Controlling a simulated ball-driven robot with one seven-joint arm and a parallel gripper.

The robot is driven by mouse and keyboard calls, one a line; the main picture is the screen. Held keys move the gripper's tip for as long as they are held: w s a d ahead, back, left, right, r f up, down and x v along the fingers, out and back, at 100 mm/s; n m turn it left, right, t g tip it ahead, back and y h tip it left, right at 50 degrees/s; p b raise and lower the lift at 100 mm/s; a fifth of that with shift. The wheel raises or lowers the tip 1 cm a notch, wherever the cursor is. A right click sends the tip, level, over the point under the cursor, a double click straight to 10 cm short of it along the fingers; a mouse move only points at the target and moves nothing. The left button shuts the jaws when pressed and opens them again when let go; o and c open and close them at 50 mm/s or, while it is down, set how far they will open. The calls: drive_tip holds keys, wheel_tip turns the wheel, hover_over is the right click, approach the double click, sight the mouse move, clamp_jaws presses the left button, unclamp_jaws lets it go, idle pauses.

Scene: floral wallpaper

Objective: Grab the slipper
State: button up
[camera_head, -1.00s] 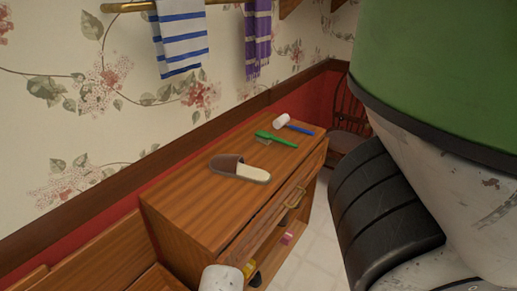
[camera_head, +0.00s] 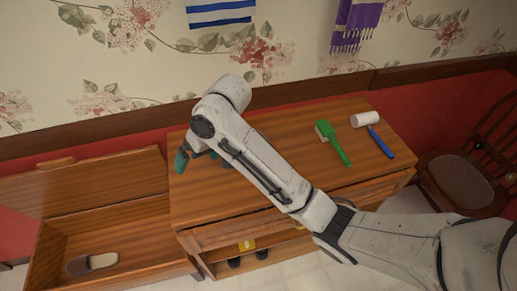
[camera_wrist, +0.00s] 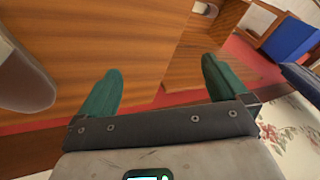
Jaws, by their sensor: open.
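In the head view a slipper (camera_head: 92,263) with a brown toe and pale insole lies in the low open wooden bench at the lower left. A small pale end, likely of this slipper (camera_wrist: 205,9), shows at the top edge of the wrist view. My gripper (camera_head: 182,161) is above the left end of the cabinet top, well apart from that slipper. Its two green fingers (camera_wrist: 161,85) are spread with nothing between them.
The wooden cabinet (camera_head: 290,125) bears a green brush (camera_head: 332,142) and a white-headed, blue-handled tool (camera_head: 373,133) at its right. My arm hides part of the top. A dark chair (camera_head: 465,180) stands at the right. The wall runs close behind.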

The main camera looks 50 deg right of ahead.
drive_tip(key=s+d+m+g+h, duration=0.1)
drive_tip(key=d, duration=0.5)
drive_tip(key=s+d+m+g+h, duration=0.1)
drive_tip(key=d, duration=0.5)
drive_tip(key=s+d+m+g+h, duration=0.1)
drive_tip(key=s+d, duration=0.1)
drive_tip(key=d, duration=0.5)
drive_tip(key=shift+d+r+g, duration=0.1)
drive_tip(key=shift+r+g, duration=0.1)
drive_tip(key=shift+g, duration=0.2)
wheel_tip(320, 180, down, 4)
drive_tip(key=shift+s+d+f, duration=0.1)
drive_tip(key=shift+d+f, duration=0.05)
drive_tip(key=shift+w+f, duration=0.2)
drive_tip(key=shift+f, duration=3)
drive_tip(key=shift+c, duration=0.5)
drive_tip(key=c, duration=0.7)
